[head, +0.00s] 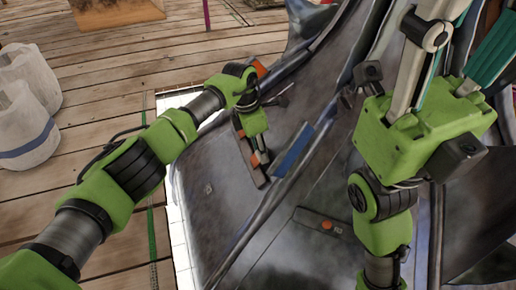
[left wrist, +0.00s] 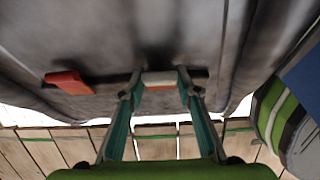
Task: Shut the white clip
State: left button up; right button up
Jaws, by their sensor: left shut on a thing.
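The white clip (left wrist: 160,78) sits on a dark bar (left wrist: 105,84) against a grey sheet surface (left wrist: 90,35). In the left wrist view my left gripper (left wrist: 160,88) has its two teal fingers shut on the clip, one at each side. In the head view my left gripper (head: 259,157) is low over the bar on the grey panel, and it mostly hides the clip. My right gripper (head: 455,45) is at the upper right with its fingers apart and pointing up. Its fingertips are cut off by the frame, and I see nothing held.
An orange-red block (left wrist: 68,83) sits on the bar left of the clip. A blue strip (head: 293,150) and another bar (head: 322,222) lie to the right on the panel. White buckets (head: 25,130) stand at the left on the plank floor (head: 110,75).

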aim_at(256, 159)
pick_arm(q)
jog(key=shift+d+f+y, duration=0.15)
jog(key=shift+y, duration=0.15)
jog(key=o, duration=1.1)
jog(key=r, duration=0.4)
jog(key=a+r, duration=0.1)
jog(key=r, duration=0.7)
jog(key=shift+s+a, duration=0.2)
jog(key=shift+a, duration=0.15)
